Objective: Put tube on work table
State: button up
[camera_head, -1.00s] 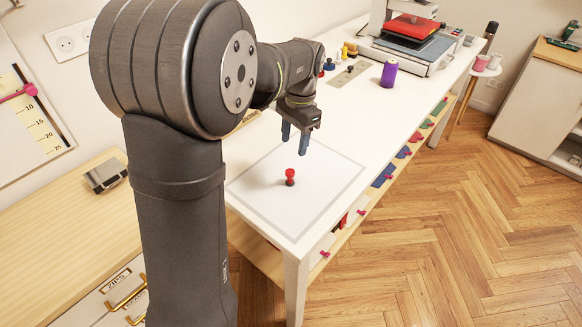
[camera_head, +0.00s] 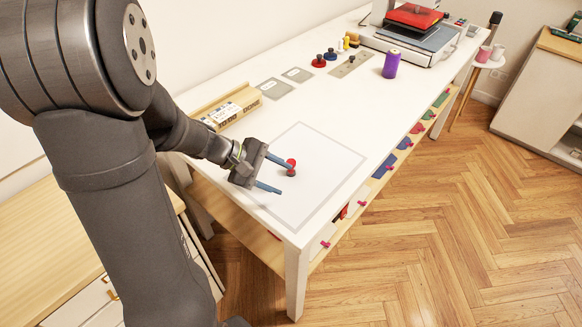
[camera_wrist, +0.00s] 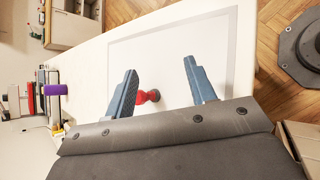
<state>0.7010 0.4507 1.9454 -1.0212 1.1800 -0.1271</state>
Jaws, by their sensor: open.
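A small red pawn-shaped piece (camera_head: 291,170) stands on a grey-bordered white square (camera_head: 318,136) on the white work table (camera_head: 345,105). It is the item nearest my gripper; I cannot tell for certain that it is the tube. My gripper (camera_head: 286,177) is open and empty, tilted low over the square's left side, its blue fingers pointing right. The far finger's tip overlaps the red piece in the head view. In the wrist view, the red piece (camera_wrist: 152,96) shows between the fingers, close to the left one, which hides part of it. I cannot tell whether they touch.
A purple cylinder (camera_head: 391,64) stands farther back on the table, before a heat press (camera_head: 420,40). A wooden box (camera_head: 227,108) lies at the left edge. Red and blue knobs (camera_head: 325,58) stand behind. The table's middle is clear.

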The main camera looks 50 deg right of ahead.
jog(key=w+a+n+t+h, duration=0.1)
jog(key=n+h, duration=0.1)
jog(key=n, duration=0.3)
jog(key=w+a+n+t+h, duration=0.2)
jog(key=n, duration=0.3)
jog(key=w+a+n+t+h, duration=0.2)
jog(key=n, duration=0.3)
jog(key=shift+w+a+f, duration=0.1)
jog(key=shift+a+f, duration=0.15)
jog(key=shift+n+t, duration=0.3)
jog(key=x, duration=1.1)
jog(key=shift+d, duration=0.3)
jog(key=shift+r+x, duration=0.2)
jog(key=shift+x, duration=1.25)
jog(key=shift+r+x, duration=0.15)
jog(key=shift+x, duration=1.3)
jog(key=shift+d, duration=0.2)
grip_shut()
jog(key=shift+r, duration=0.1)
